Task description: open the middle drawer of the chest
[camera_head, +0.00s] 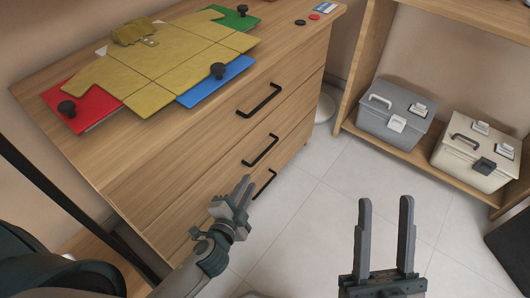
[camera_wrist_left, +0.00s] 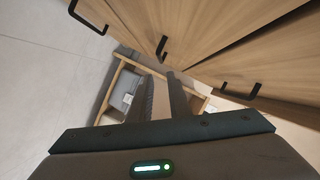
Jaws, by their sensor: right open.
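The wooden chest (camera_head: 200,195) stands at left with its drawers shut flush. Its middle drawer has a black bar handle (camera_head: 260,151), between the top handle (camera_head: 259,101) and the bottom handle (camera_head: 266,185). My left gripper (camera_head: 246,188) is in front of the chest, below the middle handle in the picture, and hides part of the lower front. In the left wrist view its fingers (camera_wrist_left: 162,80) are partly apart with nothing between them; a black handle (camera_wrist_left: 161,47) shows just beyond the tips, apart from them. My right gripper (camera_head: 385,205) is open and empty over the floor.
A shelf at right holds a grey box (camera_head: 395,110) and a cream box (camera_head: 475,150). Tiled floor between is clear.

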